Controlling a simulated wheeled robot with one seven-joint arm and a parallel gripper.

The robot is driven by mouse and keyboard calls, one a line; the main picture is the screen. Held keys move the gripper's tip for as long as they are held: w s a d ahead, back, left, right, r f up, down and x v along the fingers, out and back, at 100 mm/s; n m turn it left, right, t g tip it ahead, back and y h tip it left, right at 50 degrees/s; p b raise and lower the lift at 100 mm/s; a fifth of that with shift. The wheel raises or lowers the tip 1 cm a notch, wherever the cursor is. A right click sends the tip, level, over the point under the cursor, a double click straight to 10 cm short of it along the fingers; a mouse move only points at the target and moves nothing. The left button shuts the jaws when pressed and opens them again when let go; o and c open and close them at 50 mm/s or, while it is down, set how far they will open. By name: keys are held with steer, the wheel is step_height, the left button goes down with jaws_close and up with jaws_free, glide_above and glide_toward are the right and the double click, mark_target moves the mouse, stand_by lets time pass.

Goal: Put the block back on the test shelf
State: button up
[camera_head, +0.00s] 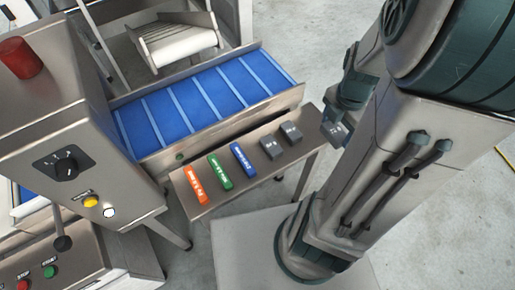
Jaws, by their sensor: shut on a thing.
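The test shelf (223,196) appears to be the small steel shelf in front of the blue conveyor. On it lie an orange bar (195,186), a green bar (220,171) and a blue bar (243,160), all lettered. To their right sit two dark grey blocks, one (272,147) beside the other (291,133). My gripper (337,124) is just past the shelf's right end, partly hidden by my arm. It is shut on a dark grey block (335,132) with pale marks; how the fingers sit on it is hard to see.
The blue cleated conveyor (205,99) runs behind the shelf. A steel control cabinet with a red lamp (20,58) and a knob (66,165) stands at left, above a button panel (50,271). The shelf's right end has bare steel; open floor (300,30) lies behind.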

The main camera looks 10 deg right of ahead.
steer(key=shift+w+f, duration=0.2)
steer(key=w+f, duration=0.2)
steer(key=w, duration=0.1)
steer(key=w+a+f+b, duration=0.1)
steer(key=w+f, duration=0.1)
steer(key=w, duration=0.2)
steer(key=w+a+f, duration=0.1)
steer(key=w+f, duration=0.1)
steer(key=w, duration=0.2)
steer(key=shift+f+b, duration=0.35)
steer(key=shift+b, duration=0.05)
steer(key=shift+f+b, duration=0.35)
steer(key=shift+f, duration=1.6)
steer(key=shift+f, duration=0.15)
steer(key=o, duration=1.1)
steer(key=shift+c, duration=0.2)
